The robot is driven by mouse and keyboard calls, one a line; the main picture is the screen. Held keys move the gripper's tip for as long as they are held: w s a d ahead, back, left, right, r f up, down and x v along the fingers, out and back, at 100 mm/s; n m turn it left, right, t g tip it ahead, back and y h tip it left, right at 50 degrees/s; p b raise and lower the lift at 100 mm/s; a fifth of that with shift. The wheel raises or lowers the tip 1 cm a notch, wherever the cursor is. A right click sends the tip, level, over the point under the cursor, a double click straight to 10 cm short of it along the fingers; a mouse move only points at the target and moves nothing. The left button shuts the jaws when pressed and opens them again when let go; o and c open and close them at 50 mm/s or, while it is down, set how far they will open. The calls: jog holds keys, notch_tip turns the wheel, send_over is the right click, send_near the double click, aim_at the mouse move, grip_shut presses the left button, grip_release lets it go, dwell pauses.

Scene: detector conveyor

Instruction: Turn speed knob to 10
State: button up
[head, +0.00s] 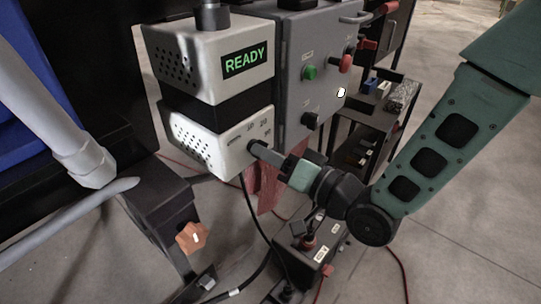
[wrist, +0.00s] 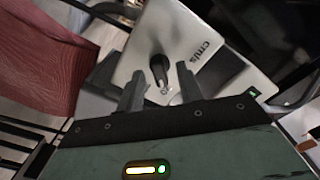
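The white detector box (head: 215,140) has a black knob low on its front face, with small printed marks around it that are too small to read surely. In the head view the knob (head: 252,147) is partly covered by the fingers of my gripper (head: 261,152), which reaches it from the right. In the wrist view the black knob (wrist: 158,68) shows between the two dark fingers of my gripper (wrist: 157,77). The fingers are open, with a visible gap on each side of the knob. A pale pointer end on the knob faces the gripper.
A green "READY" display (head: 247,60) is on the box's upper part. A grey control cabinet (head: 311,75) with green and red knobs stands to the right. A red cloth-like piece (wrist: 45,60) hangs nearby. Black cables (head: 253,210) hang below the box.

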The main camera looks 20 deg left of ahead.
jog(key=shift+w+a, duration=0.1)
jog(key=shift+a, duration=0.05)
grip_shut()
jog(key=shift+f, duration=0.1)
jog(key=n+b, duration=0.6)
jog(key=n, duration=0.2)
jog(key=shift+n, duration=0.6)
dwell(0.5)
